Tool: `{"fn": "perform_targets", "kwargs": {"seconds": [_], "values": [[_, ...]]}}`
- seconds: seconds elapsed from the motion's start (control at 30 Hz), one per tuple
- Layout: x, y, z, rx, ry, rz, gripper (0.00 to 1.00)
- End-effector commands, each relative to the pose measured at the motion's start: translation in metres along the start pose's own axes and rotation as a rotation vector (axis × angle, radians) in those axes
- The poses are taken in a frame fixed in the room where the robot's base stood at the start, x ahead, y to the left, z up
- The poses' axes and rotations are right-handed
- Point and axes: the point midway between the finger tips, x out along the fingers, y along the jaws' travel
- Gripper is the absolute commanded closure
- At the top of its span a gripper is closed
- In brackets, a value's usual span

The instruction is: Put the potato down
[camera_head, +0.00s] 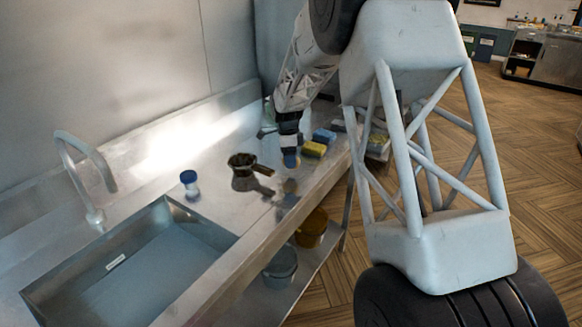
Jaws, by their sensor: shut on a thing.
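My gripper (290,156) hangs down over the steel counter (222,172), to the right of a small dark pot. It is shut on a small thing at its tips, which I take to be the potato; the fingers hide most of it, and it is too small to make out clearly. A pale tan patch shows on the counter just below the tips; I cannot tell whether it is a reflection. How far the tips are above the counter is hard to tell.
The dark pot (242,172) with a brown handle and a blue-capped jar (189,183) stand left of my gripper. A yellow sponge (314,149) and a blue one (324,135) lie to its right. A sink (128,262) with a tap (92,182) is at front left.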

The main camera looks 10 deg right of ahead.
Motion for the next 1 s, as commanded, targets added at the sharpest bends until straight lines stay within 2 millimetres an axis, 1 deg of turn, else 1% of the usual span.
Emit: {"fn": "perform_targets", "kwargs": {"seconds": [0.17, 0.4, 0.5, 0.97, 1.0], "values": [[0.004, 0.0, 0.0, 0.0, 0.0, 0.001, 0.63], [0.027, -0.004, 0.003, 0.0, 0.0, 0.002, 0.63], [0.033, -0.004, 0.003, 0.0, 0.0, 0.001, 0.63], [0.037, -0.005, 0.004, 0.0, 0.0, 0.0, 0.63], [0.038, -0.005, 0.004, 0.0, 0.0, 0.0, 0.34]]}}
